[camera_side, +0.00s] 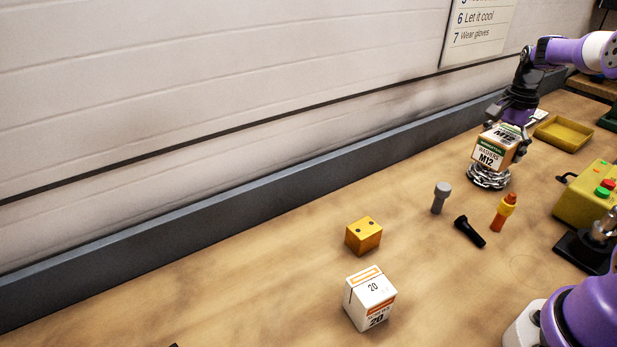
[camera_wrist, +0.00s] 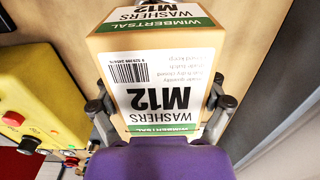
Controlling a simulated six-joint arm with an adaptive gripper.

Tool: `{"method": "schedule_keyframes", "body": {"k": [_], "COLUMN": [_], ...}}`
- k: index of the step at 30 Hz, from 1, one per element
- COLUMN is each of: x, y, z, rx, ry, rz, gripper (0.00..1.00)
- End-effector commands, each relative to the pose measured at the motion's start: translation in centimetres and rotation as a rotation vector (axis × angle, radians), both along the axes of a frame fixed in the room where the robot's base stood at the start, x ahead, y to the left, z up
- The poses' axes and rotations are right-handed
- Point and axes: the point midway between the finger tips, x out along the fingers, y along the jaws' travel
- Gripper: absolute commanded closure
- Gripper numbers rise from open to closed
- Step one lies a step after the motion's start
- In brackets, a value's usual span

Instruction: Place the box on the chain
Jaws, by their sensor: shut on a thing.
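A washers box (camera_side: 492,151), tan with white and green labels marked M12, is between the fingers of my gripper (camera_side: 506,138) at the upper right in the side view. My gripper is shut on it. The chain (camera_side: 488,178), a silver heap of links, lies on the bench directly under the box. The box's underside is at the top of the heap; I cannot tell whether they touch. In the wrist view the box (camera_wrist: 160,85) fills the middle, with a finger on each side. The chain is hidden there.
A grey bolt (camera_side: 440,197), a black torch-like item (camera_side: 469,231) and an orange-yellow item (camera_side: 503,212) are near the chain. A yellow tray (camera_side: 563,134) and yellow button box (camera_side: 585,193) are right. A yellow block (camera_side: 363,236) and white-orange box (camera_side: 370,300) stand nearer the camera.

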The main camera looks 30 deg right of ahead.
Motion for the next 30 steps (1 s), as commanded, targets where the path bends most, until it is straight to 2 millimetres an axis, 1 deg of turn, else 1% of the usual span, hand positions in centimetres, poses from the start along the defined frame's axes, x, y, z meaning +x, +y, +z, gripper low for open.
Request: {"method": "schedule_keyframes", "body": {"k": [2,8,12,13,14,26,29,30], "x": [0.0,0.0,0.0,0.0,0.0,0.0,0.1,0.1], "y": [0.0,0.0,0.0,0.0,0.0,0.0,0.0,0.0], "z": [-0.3,-0.3,-0.6,-0.7,-0.6,-0.6,0.0,0.5], "rx": [-0.001,-0.001,-0.001,0.000,0.000,-0.001,-0.002,-0.004], "ry": [-0.001,-0.001,-0.001,0.000,0.000,0.000,-0.002,-0.003], "rz": [0.000,0.000,0.000,0.000,0.000,0.000,0.000,0.000], "gripper": [0.74,0.74,0.74,0.05,0.00,0.00,0.00,0.00]}}
